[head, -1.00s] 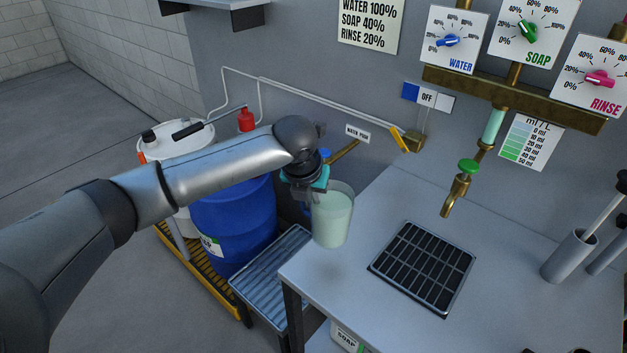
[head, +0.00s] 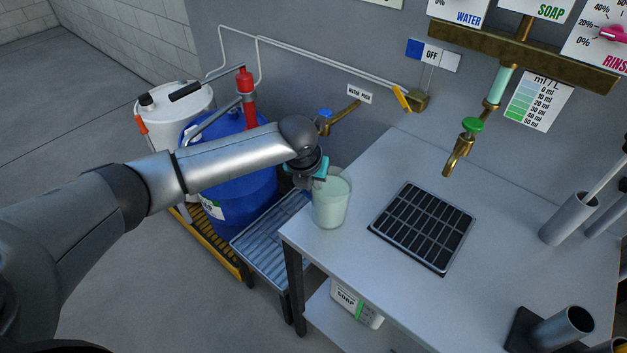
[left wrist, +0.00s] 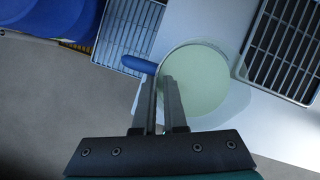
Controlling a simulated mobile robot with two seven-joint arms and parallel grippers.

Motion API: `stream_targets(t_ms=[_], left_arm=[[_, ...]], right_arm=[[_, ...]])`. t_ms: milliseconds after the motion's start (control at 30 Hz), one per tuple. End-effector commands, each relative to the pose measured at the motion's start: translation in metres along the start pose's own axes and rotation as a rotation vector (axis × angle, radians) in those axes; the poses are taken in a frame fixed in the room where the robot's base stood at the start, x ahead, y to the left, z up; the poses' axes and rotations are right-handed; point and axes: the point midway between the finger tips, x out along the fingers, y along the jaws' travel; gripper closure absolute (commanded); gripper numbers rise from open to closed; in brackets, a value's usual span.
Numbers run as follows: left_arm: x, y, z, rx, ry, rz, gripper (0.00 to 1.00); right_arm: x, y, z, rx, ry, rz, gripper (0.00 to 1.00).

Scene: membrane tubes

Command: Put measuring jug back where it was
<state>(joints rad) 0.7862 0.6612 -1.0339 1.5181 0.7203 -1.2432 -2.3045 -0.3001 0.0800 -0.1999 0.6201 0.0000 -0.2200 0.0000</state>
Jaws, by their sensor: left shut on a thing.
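The measuring jug (head: 331,203) is a clear vessel with pale green liquid, upright at the left end of the grey bench. My left gripper (head: 318,172) is shut on it at its upper left side. In the left wrist view the fingers (left wrist: 166,95) reach the jug's near edge, and the round pale green liquid surface of the jug (left wrist: 200,80) shows beyond them. A blue piece (left wrist: 138,64) shows beside the fingertips. I cannot tell whether the jug's base touches the bench. My right gripper is not in view.
A black drain grate (head: 423,226) lies right of the jug, under a brass tap (head: 459,153). A blue drum (head: 240,200) and a slatted metal stand (head: 270,240) are on the left. Grey holders (head: 569,219) stand at the right. The bench between grate and holders is clear.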

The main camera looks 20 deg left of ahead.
Motion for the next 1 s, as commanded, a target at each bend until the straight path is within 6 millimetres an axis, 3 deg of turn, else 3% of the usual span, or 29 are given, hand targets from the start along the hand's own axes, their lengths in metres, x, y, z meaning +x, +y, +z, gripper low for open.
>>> stream_targets(t_ms=[133, 167, 400, 767, 1000], left_arm=[[0.0, -0.001, 0.001, -0.001, -0.004, -0.002, 1.0], [0.001, 0.0, -0.001, 0.0, 0.0, 0.0, 0.88], [0.001, 0.0, -0.001, 0.0, 0.001, 0.0, 0.61], [-0.005, 0.0, 0.001, 0.001, -0.001, 0.0, 0.61], [-0.04, 0.0, 0.002, 0.001, -0.002, -0.002, 0.61]], right_arm=[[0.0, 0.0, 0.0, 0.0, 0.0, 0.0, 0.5], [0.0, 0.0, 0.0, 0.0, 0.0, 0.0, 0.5], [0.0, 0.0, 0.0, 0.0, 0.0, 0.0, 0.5], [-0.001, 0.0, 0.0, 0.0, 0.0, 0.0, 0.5], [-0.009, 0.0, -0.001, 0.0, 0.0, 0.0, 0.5]])
